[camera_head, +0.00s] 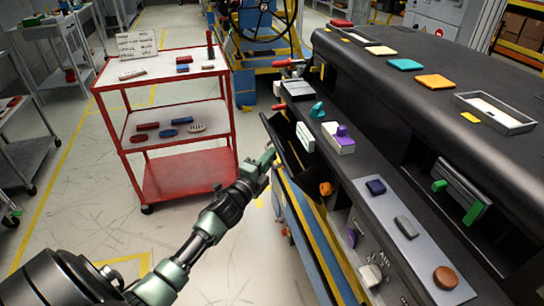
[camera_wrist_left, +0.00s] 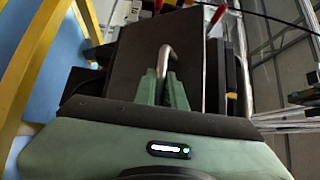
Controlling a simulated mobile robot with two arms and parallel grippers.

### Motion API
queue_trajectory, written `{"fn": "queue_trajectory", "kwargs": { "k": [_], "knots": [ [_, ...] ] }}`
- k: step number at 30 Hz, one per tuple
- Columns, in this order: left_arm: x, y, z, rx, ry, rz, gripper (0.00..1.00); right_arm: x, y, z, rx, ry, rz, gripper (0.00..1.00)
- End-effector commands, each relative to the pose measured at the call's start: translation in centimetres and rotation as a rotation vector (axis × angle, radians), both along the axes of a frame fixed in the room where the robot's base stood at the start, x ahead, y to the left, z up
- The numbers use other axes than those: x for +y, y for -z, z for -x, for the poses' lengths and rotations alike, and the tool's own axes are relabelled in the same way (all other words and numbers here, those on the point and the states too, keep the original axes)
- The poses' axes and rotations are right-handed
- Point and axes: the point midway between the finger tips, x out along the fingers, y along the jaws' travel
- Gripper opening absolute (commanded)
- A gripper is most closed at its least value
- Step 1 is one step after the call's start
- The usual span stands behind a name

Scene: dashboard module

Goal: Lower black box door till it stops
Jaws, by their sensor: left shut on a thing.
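The black box door (camera_head: 286,147) is a dark panel on the left side of the dashboard module. It stands tilted outward, with an open gap behind it. My left gripper (camera_head: 266,158) is at the door's outer side. In the left wrist view, the green fingers of my left gripper (camera_wrist_left: 163,92) are shut on a curved metal handle (camera_wrist_left: 167,52) in front of the dark door panel (camera_wrist_left: 140,50). The fingers hide the lower part of the handle. My right gripper is not in view.
A red cart (camera_head: 187,173) with small parts on its shelves stands to the left. The dashboard module (camera_head: 420,110) fills the right, with colored knobs and blocks on it. A blue and yellow frame (camera_head: 312,245) runs below the door.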

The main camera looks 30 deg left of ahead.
Motion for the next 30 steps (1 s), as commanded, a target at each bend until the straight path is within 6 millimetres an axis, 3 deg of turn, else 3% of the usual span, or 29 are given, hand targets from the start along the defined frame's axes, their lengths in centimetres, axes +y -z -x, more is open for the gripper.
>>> {"fn": "queue_trajectory", "kwargs": {
  "k": [12,13,14,24,30],
  "knots": [
    [0.1,0.4,0.1,0.005,-0.002,-0.004,0.0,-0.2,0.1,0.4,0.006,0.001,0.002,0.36],
    [0.1,0.4,0.1,0.005,-0.002,-0.003,0.14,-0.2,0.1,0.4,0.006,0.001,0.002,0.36],
    [0.1,0.4,0.1,0.005,-0.002,-0.003,0.2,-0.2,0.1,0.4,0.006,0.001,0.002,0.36],
    [0.0,0.3,0.2,0.003,0.0,-0.001,0.2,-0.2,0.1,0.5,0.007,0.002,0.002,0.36],
    [-0.2,0.6,2.8,0.006,-0.001,-0.001,0.2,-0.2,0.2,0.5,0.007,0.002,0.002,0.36]
  ]
}}
